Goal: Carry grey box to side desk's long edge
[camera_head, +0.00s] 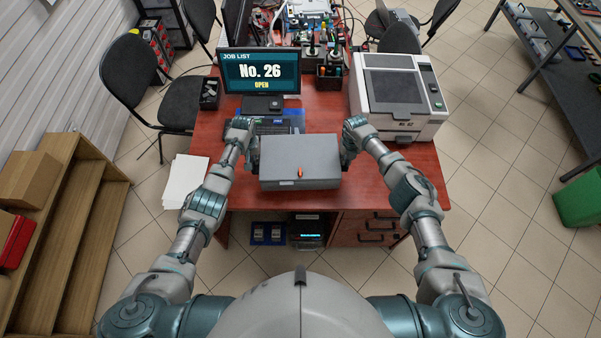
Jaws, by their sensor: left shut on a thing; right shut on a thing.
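The grey box (299,158) is closed, with a small orange mark on its front edge. It is between my two grippers over the front part of the red-brown desk (374,184); I cannot tell whether it touches the desktop. My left gripper (254,150) is shut on the box's left side. My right gripper (345,152) is shut on its right side. The hands hide the fingertips in part.
A monitor (260,72) reading "No. 26 OPEN" and a keyboard (275,124) are behind the box. A grey-white machine (398,95) stands at right. Wooden shelves (65,235) are at left, a dark shelf table (545,55) and green bin (577,203) at right.

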